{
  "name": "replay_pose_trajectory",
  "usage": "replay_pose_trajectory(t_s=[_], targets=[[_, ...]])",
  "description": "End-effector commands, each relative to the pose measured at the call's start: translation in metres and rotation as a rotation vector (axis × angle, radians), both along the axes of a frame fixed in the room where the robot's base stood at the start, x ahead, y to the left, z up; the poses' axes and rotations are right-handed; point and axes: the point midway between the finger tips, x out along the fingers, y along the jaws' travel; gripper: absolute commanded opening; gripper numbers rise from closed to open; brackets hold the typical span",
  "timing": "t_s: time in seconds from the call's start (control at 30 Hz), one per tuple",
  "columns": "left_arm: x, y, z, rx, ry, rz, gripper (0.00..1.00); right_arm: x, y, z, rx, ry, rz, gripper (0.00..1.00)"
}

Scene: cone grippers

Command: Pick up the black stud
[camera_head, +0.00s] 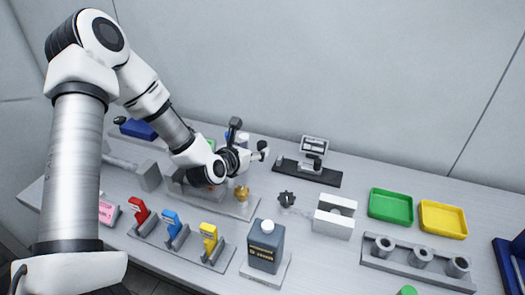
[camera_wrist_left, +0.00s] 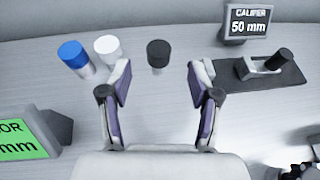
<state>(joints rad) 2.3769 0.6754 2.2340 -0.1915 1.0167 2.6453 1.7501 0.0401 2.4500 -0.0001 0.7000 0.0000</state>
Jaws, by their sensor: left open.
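The black stud (camera_wrist_left: 158,53) stands upright on the grey table in the left wrist view, ahead of my left gripper and roughly centred between its fingers. My left gripper (camera_wrist_left: 159,80) is open and empty, with a finger on each side of the view. It also shows in the head view (camera_head: 249,139), low over the back of the table. A white stud (camera_wrist_left: 107,49) and a blue-topped stud (camera_wrist_left: 73,56) stand to the left of the black one. In the head view I cannot clearly make out the black stud by the gripper. My right gripper is not in view.
A caliper stand marked 50 mm (camera_wrist_left: 262,72), bearing a dark cylinder, is right of the black stud. A green-faced sign (camera_wrist_left: 25,135) is at left.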

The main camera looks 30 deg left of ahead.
Motion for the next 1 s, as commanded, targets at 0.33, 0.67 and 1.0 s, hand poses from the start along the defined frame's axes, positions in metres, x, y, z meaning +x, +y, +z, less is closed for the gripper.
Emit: replay_pose_trajectory(t_s=[0.33,0.67,1.0], targets=[[0.04,0.005,-0.021,-0.001,0.001,0.0,0.62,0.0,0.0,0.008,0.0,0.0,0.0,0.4],[0.04,0.005,-0.021,-0.001,0.001,0.0,0.0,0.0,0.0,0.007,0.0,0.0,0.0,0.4],[0.039,0.005,-0.021,-0.001,0.002,-0.001,0.0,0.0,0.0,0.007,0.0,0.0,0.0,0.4]])
